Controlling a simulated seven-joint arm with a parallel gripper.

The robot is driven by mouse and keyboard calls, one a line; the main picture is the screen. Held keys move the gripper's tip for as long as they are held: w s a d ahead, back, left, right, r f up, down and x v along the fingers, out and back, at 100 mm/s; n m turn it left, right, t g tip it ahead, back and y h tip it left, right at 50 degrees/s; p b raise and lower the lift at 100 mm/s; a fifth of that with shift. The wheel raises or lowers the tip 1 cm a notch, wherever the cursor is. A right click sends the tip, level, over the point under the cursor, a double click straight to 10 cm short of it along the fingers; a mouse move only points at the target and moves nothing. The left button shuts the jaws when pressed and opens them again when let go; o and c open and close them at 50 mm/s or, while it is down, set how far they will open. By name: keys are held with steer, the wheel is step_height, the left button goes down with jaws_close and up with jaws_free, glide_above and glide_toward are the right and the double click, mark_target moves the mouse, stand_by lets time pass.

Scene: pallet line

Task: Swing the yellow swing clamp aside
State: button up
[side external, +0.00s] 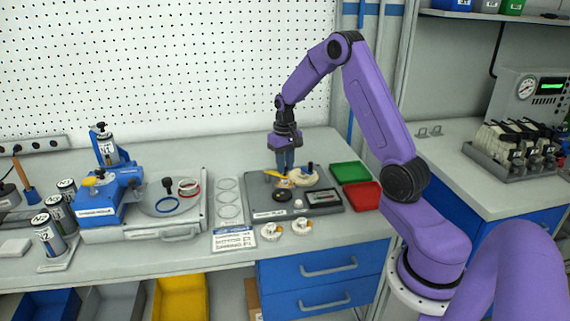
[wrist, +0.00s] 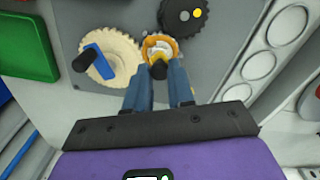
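In the side external view my gripper (side external: 285,170) points down over the grey plate (side external: 327,209) with the gears. A yellow arm-like part (side external: 273,174), which looks like the swing clamp, sticks out to the left at its fingertips. In the wrist view my gripper's two blue fingers (wrist: 160,72) stand on either side of a small part (wrist: 157,70) with yellow and black on it. An orange-yellow and white piece (wrist: 157,42) lies just beyond it. I cannot tell whether the fingers press on the part or only flank it.
A cream gear (wrist: 113,48) with a blue lever (wrist: 97,58) and a dark gear (wrist: 182,14) lie close by. Green (side external: 350,172) and red (side external: 362,196) trays stand to the right. A blue fixture (side external: 97,205) stands at the left. White rings (side external: 229,198) lie between.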

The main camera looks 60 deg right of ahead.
jaws_close()
steer(key=shift+a, duration=0.15)
steer(key=a+m, duration=0.2)
steer(key=m, duration=0.1)
steer(key=shift+w+m, duration=0.1)
steer(key=shift+m, duration=0.2)
steer(key=a+m, duration=0.1)
steer(key=m, duration=0.1)
steer(key=w+a+m, duration=0.1)
steer(key=m, duration=0.1)
steer(key=shift+w+a+m, duration=0.1)
steer(key=shift+m, duration=0.2)
steer(key=m, duration=0.1)
steer(key=w+a+m, duration=0.1)
steer(key=m, duration=0.2)
steer(key=shift+w+a, duration=0.35)
steer(key=shift+w, duration=0.05)
steer(key=shift+w+a+m, duration=0.2)
steer(key=shift+w+m, duration=0.25)
steer(key=shift+m, duration=0.45)
steer(key=shift+w+a+m, duration=0.15)
steer(key=shift+w+m, duration=0.25)
steer(key=shift+m, duration=0.5)
steer(key=o, duration=0.8)
jaws_free()
